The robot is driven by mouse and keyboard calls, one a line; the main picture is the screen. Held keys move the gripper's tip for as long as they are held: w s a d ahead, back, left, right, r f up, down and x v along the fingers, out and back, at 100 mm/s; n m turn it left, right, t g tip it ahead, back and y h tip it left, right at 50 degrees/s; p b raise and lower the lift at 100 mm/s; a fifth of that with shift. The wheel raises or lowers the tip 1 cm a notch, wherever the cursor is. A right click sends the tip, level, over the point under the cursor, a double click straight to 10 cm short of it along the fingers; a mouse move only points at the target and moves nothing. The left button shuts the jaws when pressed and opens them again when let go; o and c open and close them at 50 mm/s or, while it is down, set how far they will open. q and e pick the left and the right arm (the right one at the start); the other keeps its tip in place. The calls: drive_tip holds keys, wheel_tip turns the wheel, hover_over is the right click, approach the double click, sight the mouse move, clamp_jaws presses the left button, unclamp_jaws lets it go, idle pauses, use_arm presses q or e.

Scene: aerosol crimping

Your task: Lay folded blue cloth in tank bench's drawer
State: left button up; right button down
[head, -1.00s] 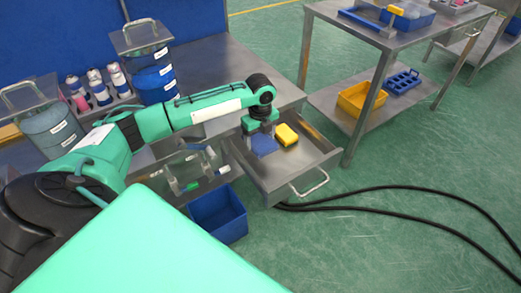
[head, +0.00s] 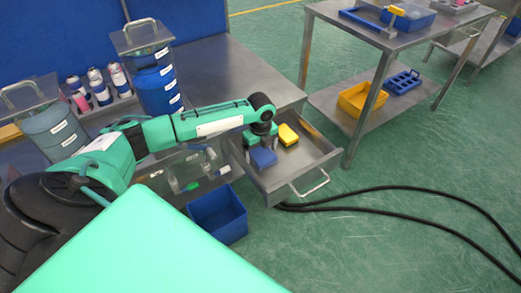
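The tank bench's drawer (head: 293,178) is pulled out, a shallow grey metal tray with a bar handle. The folded blue cloth (head: 263,158) is a small blue pad at my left gripper (head: 262,146), which points down over the drawer's left part. The gripper is shut on the cloth; its fingertips are mostly hidden by the wrist and cloth. The cloth is low in the drawer; I cannot tell whether it touches the drawer's floor. A yellow pad (head: 288,135) lies just right of it in the drawer. My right gripper is not in view.
Tanks, one a blue tank (head: 158,90), and several bottles (head: 101,88) stand on the bench (head: 220,68). A blue bin (head: 218,214) stands left of the drawer. Black hoses (head: 400,190) cross the floor. Another metal table (head: 390,35) stands at right.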

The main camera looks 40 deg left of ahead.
sight(261, 153)
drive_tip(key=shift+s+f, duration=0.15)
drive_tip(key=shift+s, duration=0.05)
use_arm(q)
drive_tip(key=shift+r, duration=0.15)
drive_tip(key=shift+r, duration=0.35)
wheel_tip(261, 153, up, 11)
drive_tip(key=shift+r, duration=0.2)
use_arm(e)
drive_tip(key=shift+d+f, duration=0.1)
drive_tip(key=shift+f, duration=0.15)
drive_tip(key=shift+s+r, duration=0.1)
